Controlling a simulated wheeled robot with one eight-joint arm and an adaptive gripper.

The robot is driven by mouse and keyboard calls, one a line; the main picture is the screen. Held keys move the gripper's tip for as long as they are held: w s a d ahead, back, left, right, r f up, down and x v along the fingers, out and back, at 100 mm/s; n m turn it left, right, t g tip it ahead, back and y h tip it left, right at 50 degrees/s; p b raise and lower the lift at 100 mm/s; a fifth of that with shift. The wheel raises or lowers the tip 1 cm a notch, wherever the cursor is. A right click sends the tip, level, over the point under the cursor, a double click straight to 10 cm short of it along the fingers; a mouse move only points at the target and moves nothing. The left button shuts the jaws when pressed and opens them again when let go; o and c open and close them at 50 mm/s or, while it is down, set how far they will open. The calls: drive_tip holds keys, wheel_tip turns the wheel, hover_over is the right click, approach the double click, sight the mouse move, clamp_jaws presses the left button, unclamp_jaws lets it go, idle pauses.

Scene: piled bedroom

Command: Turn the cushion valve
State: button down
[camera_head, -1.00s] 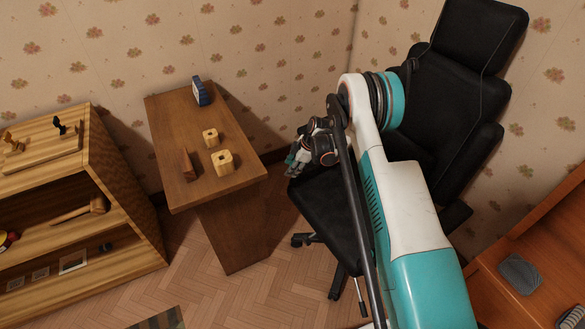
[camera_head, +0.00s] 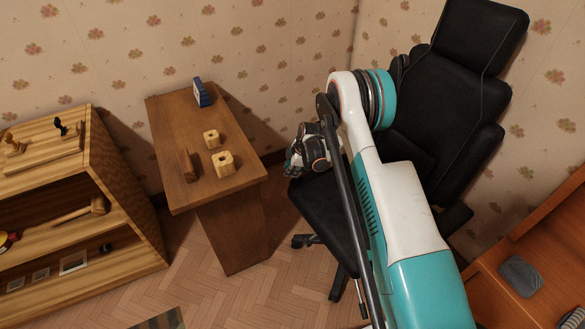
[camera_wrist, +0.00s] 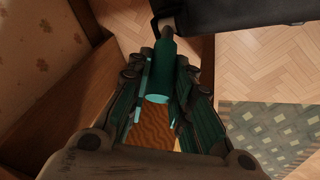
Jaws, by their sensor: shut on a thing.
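My gripper (camera_head: 296,164) is beside the right edge of the small wooden table, above the front of the black chair's seat. In the wrist view my gripper (camera_wrist: 166,82) is shut on a dark green cylinder (camera_wrist: 160,72). The cylinder has a narrower neck toward the top of the picture and a pale teal end toward the camera. Its neck end overlaps the edge of a black surface. I cannot tell whether this cylinder is the cushion valve. No cushion with a valve can be made out in either view.
The small table (camera_head: 178,133) carries two pale wooden blocks (camera_head: 224,163), a brown wedge (camera_head: 187,165) and a blue item (camera_head: 202,93). The black chair (camera_head: 450,110) stands behind my arm. A wooden shelf (camera_head: 130,185) is at left, a desk (camera_head: 555,240) at right.

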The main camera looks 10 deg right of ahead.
drive_tip(key=shift+s+a+f+n+t+h, duration=0.2)
drive_tip(key=shift+a+f+t+h, duration=0.3)
drive_tip(key=shift+h, duration=0.55)
drive_tip(key=shift+s+a+f+n+t+h, duration=0.2)
drive_tip(key=shift+a+f+t+h, duration=0.3)
drive_tip(key=shift+h, duration=0.55)
drive_tip(key=shift+a+r, duration=0.1)
drive_tip(key=c, duration=1.4)
unclamp_jaws()
drive_tip(key=shift+c, duration=0.2)
drive_tip(key=v, duration=1.2)
drive_tip(key=shift+w, duration=0.2)
drive_tip(key=shift+c, duration=0.5)
